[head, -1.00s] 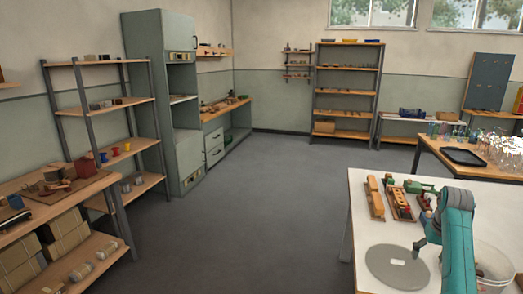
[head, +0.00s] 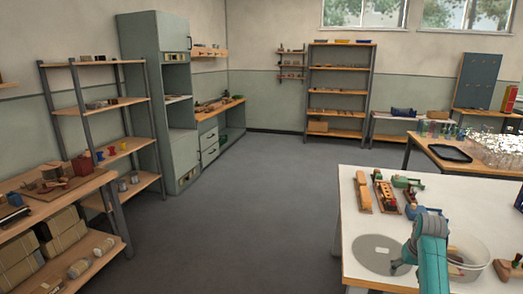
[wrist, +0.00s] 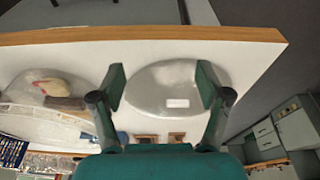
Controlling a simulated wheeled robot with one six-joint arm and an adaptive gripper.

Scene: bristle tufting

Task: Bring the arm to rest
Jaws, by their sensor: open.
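My teal arm (head: 432,250) reaches over the white worktable (head: 352,215) at the lower right of the head view. My gripper (head: 398,268) is at the near right edge of a grey round disc (head: 370,256) with a small white label. In the wrist view my gripper (wrist: 160,68) is open, its two dark fingers wide apart. Between them lies only the disc (wrist: 160,75) with its label, below on the tabletop. Nothing is held. The height of the fingers above the table is hard to tell.
A clear bowl (head: 484,256) stands right of my arm. Several wooden blocks and coloured parts (head: 385,192) lie behind the disc. A table with a black tray (head: 450,153) and glassware is farther back. The grey floor (head: 260,210) on the left is open.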

